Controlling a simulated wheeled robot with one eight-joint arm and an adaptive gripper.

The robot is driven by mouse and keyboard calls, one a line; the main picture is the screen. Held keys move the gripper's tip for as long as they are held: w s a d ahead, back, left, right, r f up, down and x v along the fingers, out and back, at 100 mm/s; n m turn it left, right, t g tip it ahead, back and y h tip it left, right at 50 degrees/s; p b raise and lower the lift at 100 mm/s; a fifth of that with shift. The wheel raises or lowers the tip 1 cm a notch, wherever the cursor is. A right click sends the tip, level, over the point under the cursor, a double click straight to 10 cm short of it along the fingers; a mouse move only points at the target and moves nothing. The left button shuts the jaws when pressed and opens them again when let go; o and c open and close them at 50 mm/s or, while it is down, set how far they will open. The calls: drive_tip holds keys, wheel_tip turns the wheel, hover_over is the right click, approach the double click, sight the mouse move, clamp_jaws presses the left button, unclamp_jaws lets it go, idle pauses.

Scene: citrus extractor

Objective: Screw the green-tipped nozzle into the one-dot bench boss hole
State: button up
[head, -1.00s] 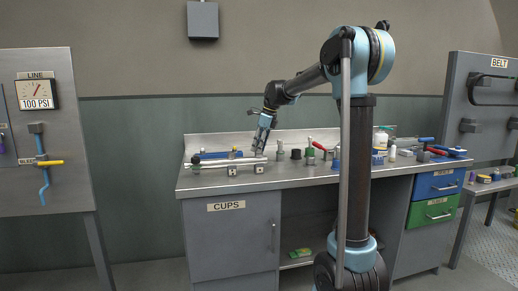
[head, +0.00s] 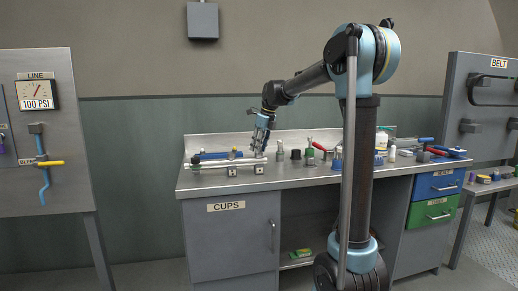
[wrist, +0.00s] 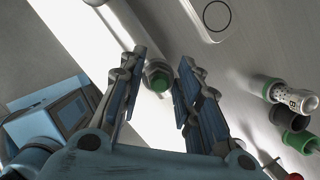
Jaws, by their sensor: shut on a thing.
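My gripper (head: 259,153) is low over the left part of the bench, beside a long metal rail (head: 222,162). In the wrist view its two blue fingers (wrist: 164,98) are on either side of the green-tipped nozzle (wrist: 158,80), and they are shut on it. The nozzle's green end faces the wrist camera, and its far end is hidden. The nozzle is too small to make out in the head view. Two small blocks with light marks, one at left (head: 232,171) and one at right (head: 258,169), sit under the rail. I cannot tell which boss hole has one dot.
In the wrist view a pale, ringed part with green bands (wrist: 297,98) lies at the right. A plate with a black circle (wrist: 217,16) is at the top. Upright items, including a green one (head: 310,155), and red-handled tools crowd the bench right of my gripper.

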drive_tip(key=shift+m+t, duration=0.3)
drive_tip(key=shift+m, duration=0.5)
drive_tip(key=shift+w+f+m+h, duration=0.1)
drive_tip(key=shift+m+h, duration=0.3)
drive_tip(key=shift+m, duration=0.5)
drive_tip(key=shift+m, duration=0.8)
drive_tip(key=o, duration=1.1)
drive_tip(key=shift+c, duration=0.2)
